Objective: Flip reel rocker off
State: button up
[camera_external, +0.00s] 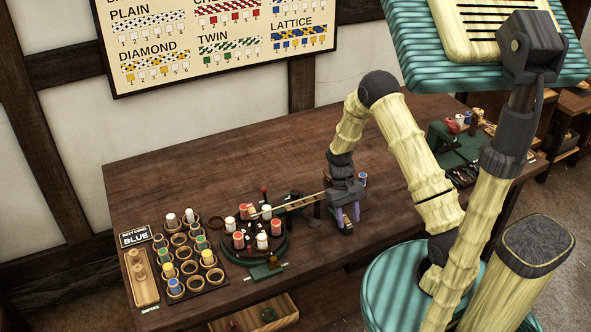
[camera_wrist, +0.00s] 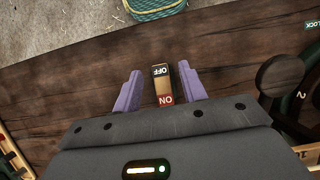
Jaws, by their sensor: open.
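The reel rocker (camera_wrist: 162,85) shows in the wrist view as a small switch with a black OFF end at the top and a red ON end nearer my gripper. It sits between my two purple fingers, with a gap on each side. My gripper (camera_wrist: 160,92) is open and points down over it. In the external view my gripper (camera_external: 347,217) is low over the right-middle of the wooden table (camera_external: 200,165). The rocker (camera_external: 346,228) shows there only as a small dark shape by the fingertips. I cannot tell which end is pressed.
A round braiding stand (camera_external: 268,262) with red and white bobbins stands left of my gripper. A tray of cups (camera_external: 188,285) and a "BLUE" sign (camera_external: 134,237) are further left. In the wrist view a dark reel (camera_wrist: 280,75) lies close on the right.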

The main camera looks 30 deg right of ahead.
jog(key=shift+c, duration=0.4)
grip_shut()
jog(key=shift+s+f+t, duration=0.1)
jog(key=shift+t, duration=0.2)
jog(key=shift+s+f+t+b, duration=0.1)
jog(key=shift+s+t+b, duration=0.25)
jog(key=shift+t+b, duration=0.65)
jog(key=shift+o, duration=0.4)
grip_release()
